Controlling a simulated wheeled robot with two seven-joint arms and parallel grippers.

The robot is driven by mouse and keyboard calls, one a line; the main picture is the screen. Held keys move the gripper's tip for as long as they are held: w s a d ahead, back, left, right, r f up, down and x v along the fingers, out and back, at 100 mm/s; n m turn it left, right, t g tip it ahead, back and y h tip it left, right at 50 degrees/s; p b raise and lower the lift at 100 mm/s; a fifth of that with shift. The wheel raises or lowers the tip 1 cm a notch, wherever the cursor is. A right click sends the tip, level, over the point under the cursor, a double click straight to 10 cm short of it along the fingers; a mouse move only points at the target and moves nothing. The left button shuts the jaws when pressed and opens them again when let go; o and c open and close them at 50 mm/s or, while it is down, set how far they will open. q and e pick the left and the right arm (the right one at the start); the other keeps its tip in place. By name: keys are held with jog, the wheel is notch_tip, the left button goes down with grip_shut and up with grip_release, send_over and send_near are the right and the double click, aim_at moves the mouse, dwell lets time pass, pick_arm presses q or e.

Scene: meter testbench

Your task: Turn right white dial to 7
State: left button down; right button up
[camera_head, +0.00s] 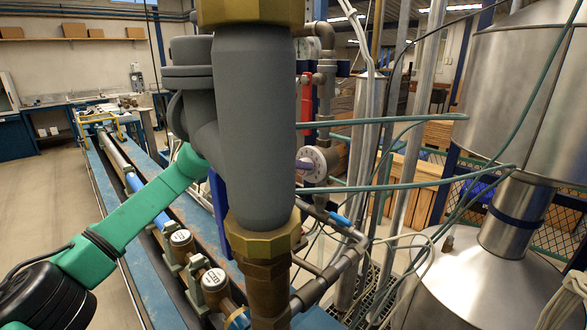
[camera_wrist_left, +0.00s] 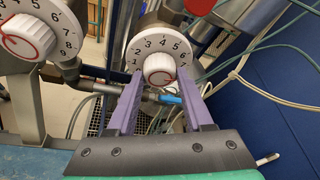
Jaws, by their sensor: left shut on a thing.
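The right white dial (camera_wrist_left: 160,45) is in the upper middle of the left wrist view, with black numbers around its rim and a white knob (camera_wrist_left: 158,66) bearing a red mark at its centre. My left gripper (camera_wrist_left: 161,77) has its two purple fingers on either side of this knob and is shut on it. The fingers hide the lower sides of the dial. In the head view a white dial (camera_head: 320,164) shows just right of the large grey pipe, with a purple fingertip (camera_head: 304,165) at its face. The pipe hides the rest of my left gripper. My right gripper is not in view.
Another white dial (camera_wrist_left: 38,35) with a red-marked knob is at the upper left of the wrist view. The grey pipe (camera_head: 255,130) with brass fittings stands close in front in the head view. Thin green hoses (camera_head: 400,186) cross to steel tanks (camera_head: 520,95) on the right.

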pick_arm(q)
jog(key=shift+r, duration=0.25)
jog(key=c, duration=0.5)
grip_release()
jog(key=shift+o, duration=1.1)
jog(key=shift+w, duration=0.1)
jog(key=shift+d+f, duration=0.1)
jog(key=shift+f, duration=0.1)
jog(key=b+v, duration=0.5)
jog(key=v, duration=0.9)
jog(key=shift+s, duration=0.25)
jog(key=shift+r, duration=0.1)
